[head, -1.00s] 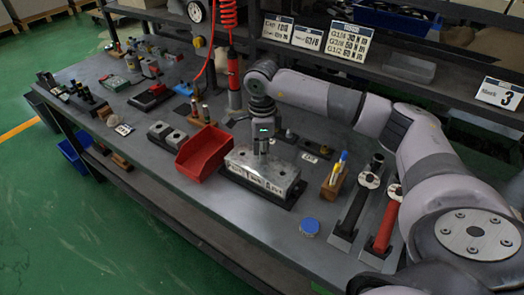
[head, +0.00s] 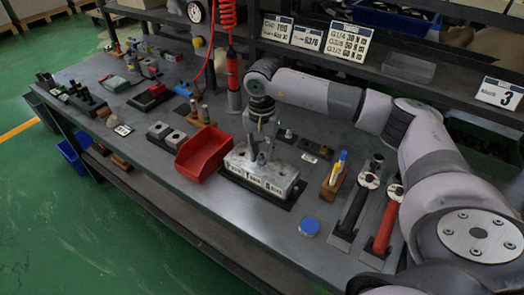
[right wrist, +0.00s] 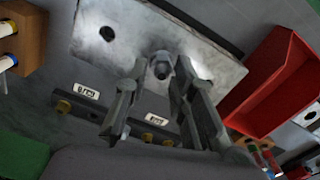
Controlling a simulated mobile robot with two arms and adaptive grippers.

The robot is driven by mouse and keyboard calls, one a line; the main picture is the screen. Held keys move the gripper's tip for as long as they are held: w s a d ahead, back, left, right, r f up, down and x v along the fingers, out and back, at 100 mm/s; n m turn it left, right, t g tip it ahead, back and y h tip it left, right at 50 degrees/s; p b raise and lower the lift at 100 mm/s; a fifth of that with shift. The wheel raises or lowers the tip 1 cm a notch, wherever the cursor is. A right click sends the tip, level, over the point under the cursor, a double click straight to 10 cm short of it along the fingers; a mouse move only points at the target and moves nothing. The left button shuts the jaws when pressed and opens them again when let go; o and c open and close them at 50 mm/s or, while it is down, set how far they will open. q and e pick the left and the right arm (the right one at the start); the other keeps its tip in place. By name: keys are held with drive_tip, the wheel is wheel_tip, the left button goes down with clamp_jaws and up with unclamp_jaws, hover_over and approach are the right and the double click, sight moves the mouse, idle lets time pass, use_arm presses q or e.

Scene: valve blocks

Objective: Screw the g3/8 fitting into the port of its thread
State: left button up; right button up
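The metal valve block (head: 283,173) sits on a dark base plate near the table's front edge; it also shows in the right wrist view (right wrist: 128,23). A small grey fitting (right wrist: 161,65) stands in the middle of the block's top. How deep its thread sits is hidden. My right gripper (head: 263,156) is above the block with its fingers spread. In the right wrist view the fingers (right wrist: 158,92) are apart on either side of the fitting, with gaps visible. An open hole (right wrist: 107,33) shows at one end of the block. My left gripper is out of view.
A red bin (head: 203,152) stands directly left of the block. Small labelled holders (right wrist: 88,93) lie behind the block.

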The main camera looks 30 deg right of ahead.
drive_tip(key=shift+n, duration=0.8)
drive_tip(key=shift+a, duration=0.1)
drive_tip(key=shift+c, duration=0.2)
clamp_jaws()
